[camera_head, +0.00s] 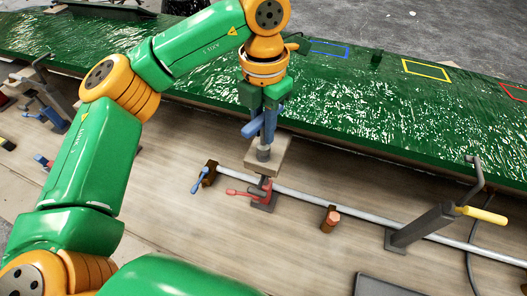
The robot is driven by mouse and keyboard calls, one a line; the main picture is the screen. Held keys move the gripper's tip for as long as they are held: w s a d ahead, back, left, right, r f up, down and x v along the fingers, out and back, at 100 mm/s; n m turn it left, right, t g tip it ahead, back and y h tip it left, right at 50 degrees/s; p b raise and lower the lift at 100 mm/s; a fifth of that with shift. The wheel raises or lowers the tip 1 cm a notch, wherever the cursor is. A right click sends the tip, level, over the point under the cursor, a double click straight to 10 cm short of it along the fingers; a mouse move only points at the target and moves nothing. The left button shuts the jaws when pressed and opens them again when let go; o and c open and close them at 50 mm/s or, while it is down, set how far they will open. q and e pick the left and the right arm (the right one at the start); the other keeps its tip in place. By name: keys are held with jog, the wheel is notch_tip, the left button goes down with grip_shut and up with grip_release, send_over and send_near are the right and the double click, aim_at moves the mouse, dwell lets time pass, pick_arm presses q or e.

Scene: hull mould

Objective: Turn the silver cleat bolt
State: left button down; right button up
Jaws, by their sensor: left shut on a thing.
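The cleat (279,164) is a tan block standing above the bench at the near edge of the green hull mould. A small grey, silver-looking bolt (263,154) stands upright on it. My left gripper (264,138) comes down from above with blue fingers and is shut on the bolt's top. The fingers hide the upper part of the bolt. My right gripper is not in view.
The green mould (150,50) fills the back, with blue, yellow and red outlined squares. A silver rail (370,219) runs along the wooden bench, past a red-handled clamp (262,196), a copper-topped peg (330,219) and a grey post with a yellow handle (482,214).

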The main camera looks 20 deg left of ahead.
pick_arm(q)
jog(key=shift+f+b, duration=0.8)
jog(key=shift+f, duration=0.25)
jog(key=m, duration=0.3)
jog(key=shift+r+p, duration=0.1)
jog(key=shift+p, duration=0.3)
jog(key=m, duration=0.5)
jog(key=shift+p, duration=0.35)
jog(key=m, duration=1)
jog(key=shift+m+p, duration=0.3)
jog(key=shift+m, duration=0.1)
jog(key=shift+n, duration=1.2)
